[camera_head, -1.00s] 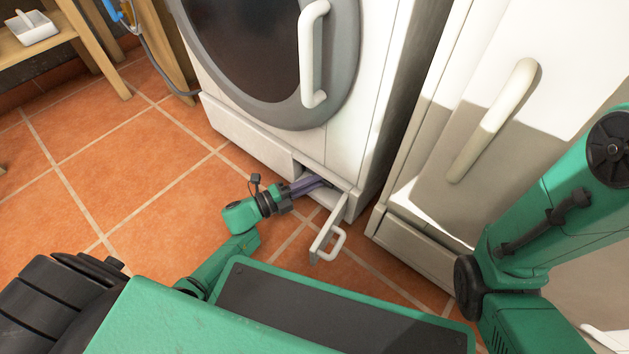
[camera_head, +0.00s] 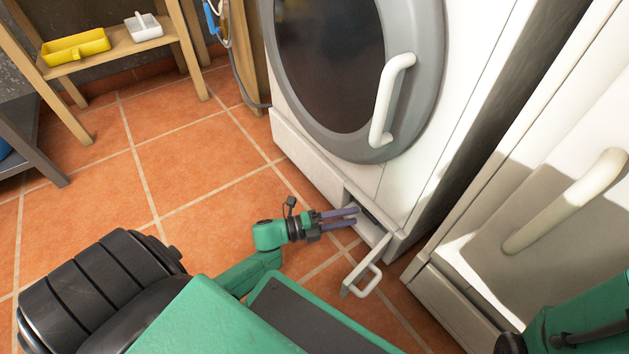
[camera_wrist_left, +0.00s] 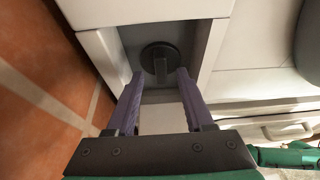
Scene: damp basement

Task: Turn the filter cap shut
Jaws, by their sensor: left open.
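The filter cap (camera_wrist_left: 160,62) is a dark round knob with a raised grip bar, set inside a recess low in the washing machine. In the left wrist view it lies ahead of my left gripper (camera_wrist_left: 157,75), roughly in line with the gap between the two purple fingers. The fingers are apart and empty, and they do not appear to touch the cap. In the head view my left gripper (camera_head: 357,214) points at the recess opening. The small hatch door (camera_head: 365,268) hangs open beside it. My right gripper is out of view.
The white washing machine (camera_head: 300,160) has a large door handle (camera_head: 391,98) above the recess. Another white appliance (camera_head: 455,308) stands at right. A wooden shelf (camera_head: 95,62) holds a yellow tray (camera_head: 76,47) and a white tray (camera_head: 143,27). Tiled floor at left is clear.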

